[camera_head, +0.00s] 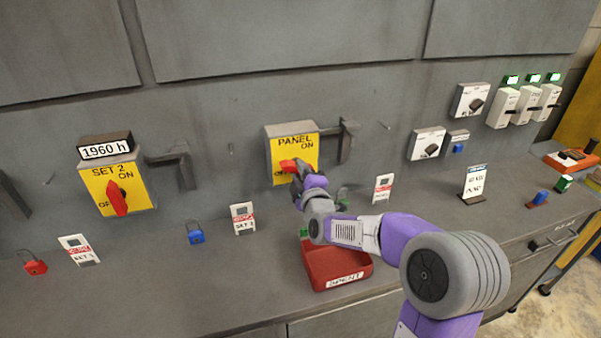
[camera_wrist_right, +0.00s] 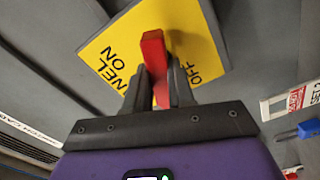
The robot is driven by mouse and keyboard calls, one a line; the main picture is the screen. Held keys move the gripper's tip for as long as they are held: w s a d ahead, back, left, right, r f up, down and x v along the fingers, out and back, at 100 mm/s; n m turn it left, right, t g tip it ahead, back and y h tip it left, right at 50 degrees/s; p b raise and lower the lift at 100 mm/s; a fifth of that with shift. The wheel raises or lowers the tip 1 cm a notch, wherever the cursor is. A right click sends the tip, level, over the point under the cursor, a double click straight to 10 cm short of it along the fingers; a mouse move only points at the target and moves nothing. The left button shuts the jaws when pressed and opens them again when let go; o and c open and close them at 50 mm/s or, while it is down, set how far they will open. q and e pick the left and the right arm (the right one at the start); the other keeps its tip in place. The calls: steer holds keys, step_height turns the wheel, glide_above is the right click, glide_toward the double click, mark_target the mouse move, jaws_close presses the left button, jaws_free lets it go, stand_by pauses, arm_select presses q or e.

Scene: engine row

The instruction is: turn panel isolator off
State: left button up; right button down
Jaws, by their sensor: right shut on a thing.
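The panel isolator (camera_head: 306,153) is a yellow plate marked PANEL, ON and OFF on a grey box on the wall. Its red handle (camera_head: 288,164) is partly hidden by my right gripper (camera_head: 299,173) in the head view. In the right wrist view my right gripper (camera_wrist_right: 158,88) is shut on the red handle (camera_wrist_right: 153,50), one finger on each side. There the handle stands between the words ON and OFF on the yellow plate (camera_wrist_right: 194,22). My left gripper is not in view.
The SET 2 isolator (camera_head: 117,190) with a red handle is at the left. Below my right arm is a red SPENT tray (camera_head: 338,278). A blue padlock (camera_head: 196,234), a red padlock (camera_head: 35,265) and tags stand on the bench. A grey bracket (camera_head: 345,143) juts out beside the panel isolator.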

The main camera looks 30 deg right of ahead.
steer(key=shift+r+n+p, duration=0.15)
steer(key=shift+n, duration=0.9)
steer(key=shift+r+n+p, duration=0.15)
steer(key=shift+n, duration=0.9)
steer(key=c, duration=1)
jaws_free()
steer(key=shift+c, duration=0.2)
steer(key=shift+o, duration=0.4)
steer(key=shift+w+f, duration=0.2)
steer(key=shift+f, duration=0.05)
steer(key=v, duration=0.7)
steer(key=shift+s, duration=0.3)
